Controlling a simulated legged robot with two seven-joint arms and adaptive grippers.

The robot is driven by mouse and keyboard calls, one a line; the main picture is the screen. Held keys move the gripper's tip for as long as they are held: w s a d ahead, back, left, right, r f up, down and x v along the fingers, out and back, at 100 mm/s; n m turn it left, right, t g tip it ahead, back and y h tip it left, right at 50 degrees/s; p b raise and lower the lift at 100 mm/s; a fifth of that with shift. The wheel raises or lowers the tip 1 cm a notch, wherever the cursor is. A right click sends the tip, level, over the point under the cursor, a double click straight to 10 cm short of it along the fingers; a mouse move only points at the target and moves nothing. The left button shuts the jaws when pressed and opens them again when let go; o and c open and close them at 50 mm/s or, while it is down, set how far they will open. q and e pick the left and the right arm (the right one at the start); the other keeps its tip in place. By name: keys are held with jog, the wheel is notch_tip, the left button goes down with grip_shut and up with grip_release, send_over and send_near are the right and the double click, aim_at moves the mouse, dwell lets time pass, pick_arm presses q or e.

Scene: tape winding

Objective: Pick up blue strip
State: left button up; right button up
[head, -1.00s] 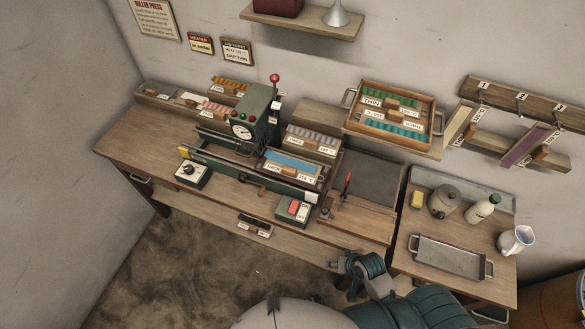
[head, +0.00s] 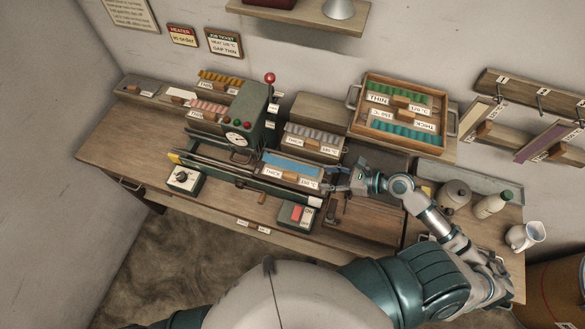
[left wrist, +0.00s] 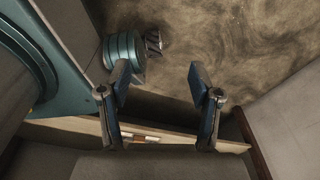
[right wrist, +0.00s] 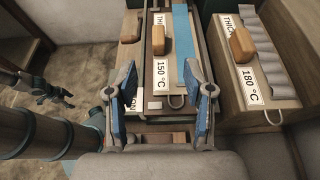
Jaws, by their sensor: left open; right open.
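The blue strip (head: 292,164) lies flat along a plate on the green press, behind a label reading THICK 150 °C and a wooden knob. The strip also shows in the right wrist view (right wrist: 181,35), running away between the fingers' directions. My right gripper (head: 338,181) is open and empty at the right end of that plate, apart from the strip. In the right wrist view my right gripper (right wrist: 165,95) has its fingers on either side of the plate's near end. My left gripper (left wrist: 158,80) is open and empty over the floor; it is outside the head view.
The green press head (head: 244,120) with its red-knobbed lever stands left of the strip. A grey corrugated strip (head: 314,137) sits on a block behind it. A wooden tray (head: 447,122) holds green and teal strips. A switch box (head: 297,214) stands in front.

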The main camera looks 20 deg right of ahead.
aim_at(295, 176)
jog(key=x, duration=0.4)
jog(key=shift+w+a, duration=0.1)
jog(key=shift+w, duration=0.1)
jog(key=x, duration=0.3)
jog(key=shift+w+f, duration=0.2)
jog(key=shift+w, duration=0.15)
jog(key=shift+w+a+f+p, duration=0.15)
jog(key=shift+a+f+p, duration=0.05)
jog(key=shift+a+p, duration=0.15)
jog(key=x, duration=0.4)
jog(key=shift+a+f, duration=0.4)
pick_arm(q)
jog(key=shift+s+r, duration=0.35)
jog(key=shift+s, duration=0.15)
pick_arm(e)
jog(key=shift+s, duration=0.2)
pick_arm(q)
jog(key=shift+w, duration=0.4)
pick_arm(e)
grip_shut()
